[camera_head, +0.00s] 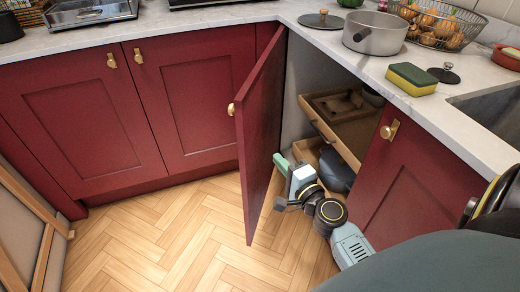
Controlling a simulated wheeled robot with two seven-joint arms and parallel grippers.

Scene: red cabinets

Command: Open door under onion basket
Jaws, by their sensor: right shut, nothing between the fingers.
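The onion basket (450,36), a wire basket, stands on the counter at the back right. Below the counter, the red cabinet door (262,125) at the corner stands well open, swung out into the room, with a brass knob on its edge. Inside the opening are wooden pull-out drawers (345,135) with dark items. My right gripper (281,164) is low in front of the opening, close to the inner face of the open door. It is shut and empty; whether it touches the door I cannot tell. My left gripper is out of view.
Red doors (88,125) on the left and another (405,180) on the right are shut. A pot (375,34), sponge (411,79) and sink (495,112) are on the counter side. The wooden floor (160,240) is clear at left and centre.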

